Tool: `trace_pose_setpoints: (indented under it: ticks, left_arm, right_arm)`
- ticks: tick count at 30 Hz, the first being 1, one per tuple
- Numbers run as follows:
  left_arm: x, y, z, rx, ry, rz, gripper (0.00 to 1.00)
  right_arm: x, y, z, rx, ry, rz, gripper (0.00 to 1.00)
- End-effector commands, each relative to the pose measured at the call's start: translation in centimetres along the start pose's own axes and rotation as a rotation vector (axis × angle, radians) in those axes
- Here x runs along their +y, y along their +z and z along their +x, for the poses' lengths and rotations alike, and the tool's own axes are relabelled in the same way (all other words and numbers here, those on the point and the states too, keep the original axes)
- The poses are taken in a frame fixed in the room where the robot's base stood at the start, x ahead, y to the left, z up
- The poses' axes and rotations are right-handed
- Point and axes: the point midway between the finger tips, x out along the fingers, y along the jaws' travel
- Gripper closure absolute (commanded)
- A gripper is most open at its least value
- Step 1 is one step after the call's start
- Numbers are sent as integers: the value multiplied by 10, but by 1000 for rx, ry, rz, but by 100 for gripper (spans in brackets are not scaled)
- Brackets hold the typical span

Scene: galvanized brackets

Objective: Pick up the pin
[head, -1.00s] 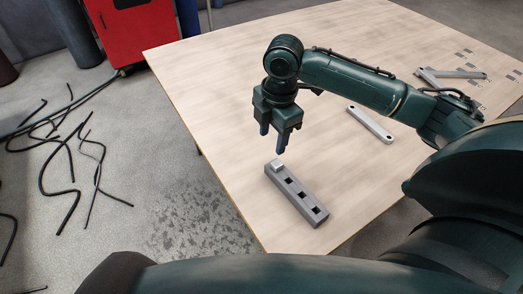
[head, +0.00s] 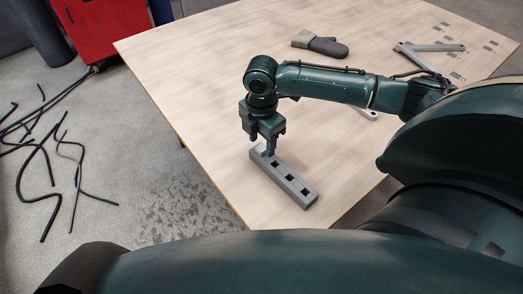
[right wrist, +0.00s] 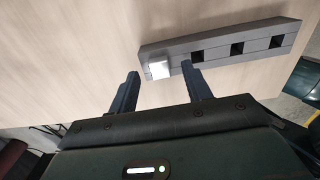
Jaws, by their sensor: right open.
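The pin (right wrist: 158,68) is a light, square-topped block standing in the end hole of a grey bar-shaped holder (right wrist: 220,43). The holder also shows in the head view (head: 297,187) on the table, with three dark empty square holes. My right gripper (head: 261,148) is pointing down at the pin's end of the holder. In the right wrist view my right gripper (right wrist: 158,78) is open, with its fingers on either side of the pin and the pin between or just beyond the tips. In the head view the fingers mostly hide the pin. My left gripper is not in view.
The wooden table (head: 205,75) is clear to the left of the arm. A grey oven mitt (head: 320,43) and grey flat brackets (head: 432,48) lie farther back. A red cabinet (head: 90,25) stands beyond the table, and black hoses (head: 50,165) lie on the floor.

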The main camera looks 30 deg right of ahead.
Motion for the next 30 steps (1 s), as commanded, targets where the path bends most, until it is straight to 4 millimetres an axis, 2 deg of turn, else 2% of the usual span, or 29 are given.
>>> trace_pose_setpoints:
  ticks: [3,11,27,30]
  left_arm:
    - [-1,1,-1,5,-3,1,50]
    - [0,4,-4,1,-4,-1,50]
    - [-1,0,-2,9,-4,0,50]
    - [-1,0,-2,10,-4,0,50]
  right_arm:
    - [-1,0,13,1,-1,-1,51]
    - [0,0,16,1,1,-2,51]
    - [0,0,15,1,1,-2,94]
    - [0,0,15,1,1,-1,100]
